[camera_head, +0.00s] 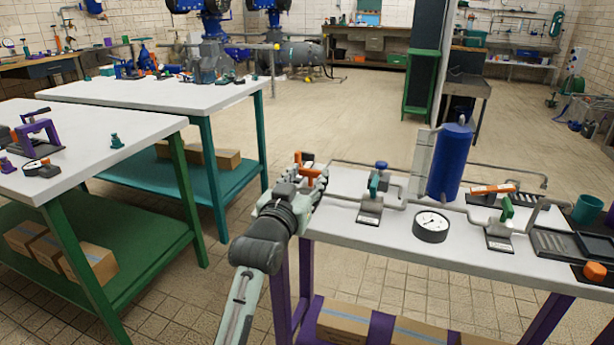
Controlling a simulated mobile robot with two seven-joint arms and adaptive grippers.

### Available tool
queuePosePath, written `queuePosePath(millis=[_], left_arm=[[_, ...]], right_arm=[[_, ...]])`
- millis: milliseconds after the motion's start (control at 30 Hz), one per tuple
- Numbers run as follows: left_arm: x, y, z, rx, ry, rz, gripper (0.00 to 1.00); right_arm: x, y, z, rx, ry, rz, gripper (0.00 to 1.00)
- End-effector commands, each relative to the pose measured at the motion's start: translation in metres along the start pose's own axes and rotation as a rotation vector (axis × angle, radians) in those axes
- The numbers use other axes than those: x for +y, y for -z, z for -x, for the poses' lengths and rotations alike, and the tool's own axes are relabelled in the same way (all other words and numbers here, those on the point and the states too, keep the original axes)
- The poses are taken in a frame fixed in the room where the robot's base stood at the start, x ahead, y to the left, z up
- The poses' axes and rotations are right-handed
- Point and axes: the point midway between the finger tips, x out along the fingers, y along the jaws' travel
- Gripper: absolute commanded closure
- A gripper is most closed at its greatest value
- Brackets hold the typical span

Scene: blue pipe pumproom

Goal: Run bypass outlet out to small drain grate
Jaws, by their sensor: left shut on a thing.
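My left gripper (308,180) is at the left end of the near white table (400,245). It is shut on an orange handle (313,172); the fingers hide much of the contact. A thin grey pipe (505,172) runs behind the blue tank (450,165) and ends in a downturned outlet (545,183) at the back right. A small dark slotted grate (512,201) lies near that outlet, and a larger dark grate (570,245) lies at the right. A blue-knobbed valve (381,166) sits on the back pipe. My right gripper is not in view.
A round gauge (431,226), an orange bar (493,188), a teal cup (587,209) and an orange knob (595,271) are on this table. Tiled floor (325,115) separates it from other tables.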

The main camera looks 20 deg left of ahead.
Motion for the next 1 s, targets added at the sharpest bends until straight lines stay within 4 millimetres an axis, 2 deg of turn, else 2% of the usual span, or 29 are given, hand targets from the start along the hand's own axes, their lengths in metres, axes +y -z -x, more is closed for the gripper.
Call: queuePosePath(millis=[33,167,200,567,667,1000], left_arm=[[0.0,0.0,0.0,0.001,0.001,-0.001,0.52],[0.0,0.0,0.0,0.001,0.0,0.0,0.36],[0.0,0.0,0.0,0.001,0.0,0.0,0.34],[0.0,-0.001,0.006,-0.001,0.0,0.0,0.34],[0.0,-0.001,0.02,-0.002,0.0,-0.001,0.34],[0.0,-0.001,0.091,-0.002,0.0,0.0,0.34]], right_arm=[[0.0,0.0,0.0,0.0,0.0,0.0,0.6],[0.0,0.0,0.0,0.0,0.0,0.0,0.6],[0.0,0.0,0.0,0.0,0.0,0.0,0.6],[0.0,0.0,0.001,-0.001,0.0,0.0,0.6],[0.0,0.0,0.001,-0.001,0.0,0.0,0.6],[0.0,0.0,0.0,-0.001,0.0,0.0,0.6]])
